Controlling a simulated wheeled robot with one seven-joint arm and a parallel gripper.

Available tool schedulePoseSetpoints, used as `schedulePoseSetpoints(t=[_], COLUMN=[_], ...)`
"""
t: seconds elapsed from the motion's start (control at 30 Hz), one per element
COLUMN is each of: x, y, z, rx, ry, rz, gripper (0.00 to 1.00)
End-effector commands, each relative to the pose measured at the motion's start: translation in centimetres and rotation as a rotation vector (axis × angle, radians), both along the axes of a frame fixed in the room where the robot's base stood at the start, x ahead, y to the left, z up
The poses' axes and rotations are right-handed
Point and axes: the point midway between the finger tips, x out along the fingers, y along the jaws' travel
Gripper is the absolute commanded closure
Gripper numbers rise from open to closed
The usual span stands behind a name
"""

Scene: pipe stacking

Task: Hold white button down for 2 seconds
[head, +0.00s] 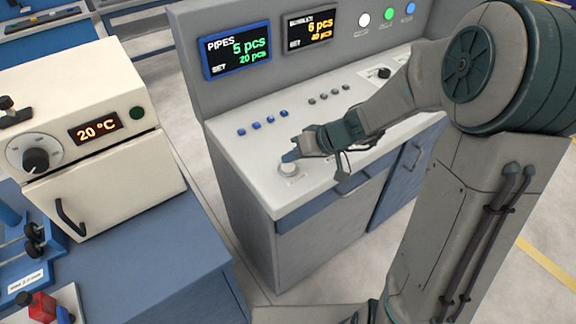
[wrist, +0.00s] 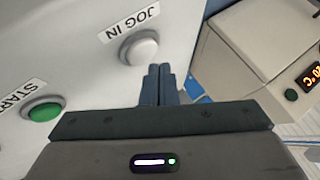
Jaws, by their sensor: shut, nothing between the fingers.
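The white button (wrist: 141,49) is a round cap on the console top under a "JOG IN" label. In the head view the white button (head: 288,171) sits near the console's front edge. My gripper (head: 288,157) points down at it, with its fingertips at or just above the cap. In the wrist view my gripper (wrist: 159,68) is shut and empty, its fingertips at the button's lower right edge. I cannot tell whether they touch the cap or whether it is pressed.
A green START button (wrist: 43,110) lies left of the white one in the wrist view. The console (head: 250,160) carries rows of small blue and grey buttons and a PIPES display (head: 237,48). A cream oven (head: 110,190) stands on a blue bench at left.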

Motion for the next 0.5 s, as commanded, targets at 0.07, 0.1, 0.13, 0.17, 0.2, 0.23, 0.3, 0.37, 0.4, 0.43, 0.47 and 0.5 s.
schedulePoseSetpoints(t=[0.07, 0.1, 0.13, 0.17, 0.2, 0.23, 0.3, 0.37, 0.4, 0.43, 0.47, 0.5], x=[0.0, 0.0, 0.0, 0.0, 0.0, 0.01, 0.0, 0.0, 0.0, 0.0, 0.0, 0.0], y=[0.0, 0.0, 0.01, 0.01, 0.01, 0.01, 0.01, 0.01, 0.01, 0.01, 0.01, 0.0], z=[-0.26, -0.37, -0.46, -0.55, -0.66, -0.74, -0.89, -0.92, -0.91, -0.88, -0.85, -0.81], rx=[0.0, 0.0, 0.0, 0.0, 0.0, 0.0, 0.0, 0.0, 0.0, 0.0, 0.0, 0.0], ry=[-0.001, -0.001, -0.001, -0.001, -0.001, -0.001, -0.001, -0.001, -0.001, 0.0, 0.0, 0.0], rz=[0.001, 0.001, 0.001, 0.001, 0.001, 0.001, 0.0, 0.001, 0.001, 0.0, 0.0, 0.0], gripper=[1.0, 1.0, 1.0, 1.0, 1.0, 1.0, 1.0, 1.0, 1.0, 1.0, 1.0, 1.0])
